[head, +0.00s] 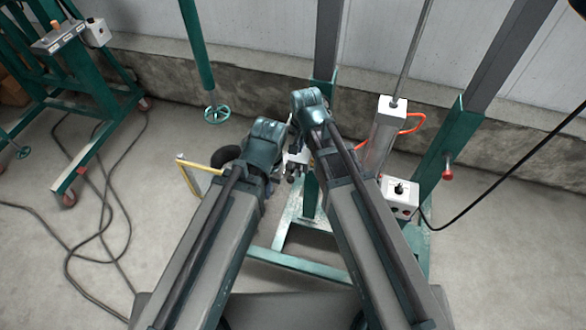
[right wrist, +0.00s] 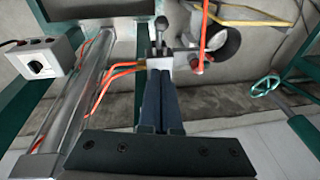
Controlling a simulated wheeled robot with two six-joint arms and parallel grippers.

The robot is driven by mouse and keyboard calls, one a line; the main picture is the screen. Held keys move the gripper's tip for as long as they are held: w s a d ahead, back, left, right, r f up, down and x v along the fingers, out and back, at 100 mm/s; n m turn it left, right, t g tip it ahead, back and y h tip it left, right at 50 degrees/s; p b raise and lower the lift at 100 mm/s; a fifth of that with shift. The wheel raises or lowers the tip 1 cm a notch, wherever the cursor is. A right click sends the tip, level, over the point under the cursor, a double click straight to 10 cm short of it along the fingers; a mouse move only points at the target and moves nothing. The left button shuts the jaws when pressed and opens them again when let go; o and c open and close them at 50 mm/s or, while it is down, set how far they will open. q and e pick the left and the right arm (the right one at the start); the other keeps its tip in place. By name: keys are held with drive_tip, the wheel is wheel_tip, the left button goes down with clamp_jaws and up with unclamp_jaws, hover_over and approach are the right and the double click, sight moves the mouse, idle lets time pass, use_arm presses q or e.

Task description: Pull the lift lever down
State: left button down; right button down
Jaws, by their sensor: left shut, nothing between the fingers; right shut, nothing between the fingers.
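The lift lever (right wrist: 161,24) is a thin stem with a dark round knob, rising from a pale valve block (right wrist: 160,62) in the right wrist view. My right gripper (right wrist: 160,84) is shut and empty; its dark fingers point at the block just below the lever. I cannot tell whether they touch it. In the head view my right gripper (head: 310,108) is above and right of my left gripper (head: 266,146). The left one is shut and empty. The lever is not clear in the head view, where my arms crowd that spot.
A silver cylinder (head: 381,135) with orange hoses stands right of the grippers, above a control box (head: 399,196) with a black knob. A yellow handle (head: 199,165) is at left. Another green stand (head: 85,95) and loose cables lie further left.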

drive_tip(key=s+b+x, duration=0.1)
drive_tip(key=b+x, duration=0.7)
drive_tip(key=s+a+b+x, duration=0.1)
drive_tip(key=b+x, duration=0.4)
drive_tip(key=shift+s+f, duration=0.25)
drive_tip(key=shift+s, duration=0.05)
drive_tip(key=shift+w, duration=0.1)
